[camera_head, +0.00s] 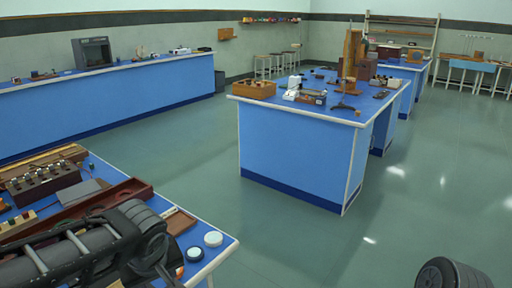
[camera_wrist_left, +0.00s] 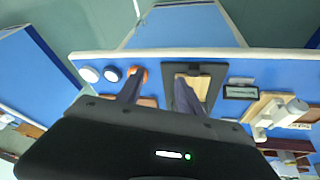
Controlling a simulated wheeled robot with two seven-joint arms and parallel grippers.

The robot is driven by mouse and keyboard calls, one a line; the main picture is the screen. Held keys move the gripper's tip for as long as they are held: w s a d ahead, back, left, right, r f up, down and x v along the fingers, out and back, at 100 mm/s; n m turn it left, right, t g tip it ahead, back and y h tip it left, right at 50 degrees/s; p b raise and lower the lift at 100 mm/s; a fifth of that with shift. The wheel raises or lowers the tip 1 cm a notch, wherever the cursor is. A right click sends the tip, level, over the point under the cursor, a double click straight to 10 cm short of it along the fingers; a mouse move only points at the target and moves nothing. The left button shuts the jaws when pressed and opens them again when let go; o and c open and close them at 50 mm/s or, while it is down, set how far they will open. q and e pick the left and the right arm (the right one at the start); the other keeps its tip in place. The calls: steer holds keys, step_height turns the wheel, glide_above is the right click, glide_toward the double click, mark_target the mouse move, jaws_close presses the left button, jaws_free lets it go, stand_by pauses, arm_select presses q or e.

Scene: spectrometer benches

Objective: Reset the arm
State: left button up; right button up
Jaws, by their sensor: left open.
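My left arm (camera_head: 95,250) reaches in from the left edge of the head view, low over the near blue bench (camera_head: 222,243). My left gripper (camera_wrist_left: 159,78) shows in the left wrist view with its two dark fingers apart and nothing held between them. The fingers are above the bench top, between a small orange round thing (camera_wrist_left: 141,74) and a dark tray with a wooden piece (camera_wrist_left: 200,84). In the head view the fingertips cannot be made out clearly. My right gripper is not in view; only a dark rounded part shows at the bottom right.
White round lid (camera_head: 213,239) and dark-sided white disc (camera_head: 194,254) lie near the bench corner. A long brown tray (camera_head: 130,190) and a dark weight block (camera_head: 42,187) lie behind the arm. Another blue bench (camera_head: 295,150) stands beyond; the green floor between is clear.

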arm_select(q)
steer(key=w+d+f+m+t+h+p, duration=0.1)
steer(key=w+d+f+m+h+p, duration=0.15)
steer(key=d+f+m+h, duration=0.85)
steer(key=s+d+f+n+g+y+p, duration=0.1)
steer(key=s+d+f+n+g+y, duration=0.1)
steer(key=s+f, duration=0.7)
steer(key=s+d+f+n+g+y+p, duration=0.2)
steer(key=s+f, duration=0.8)
steer(key=f, duration=0.5)
steer(key=shift+n+g+y, duration=0.3)
steer(key=shift+n+y, duration=0.2)
steer(key=shift+n, duration=0.2)
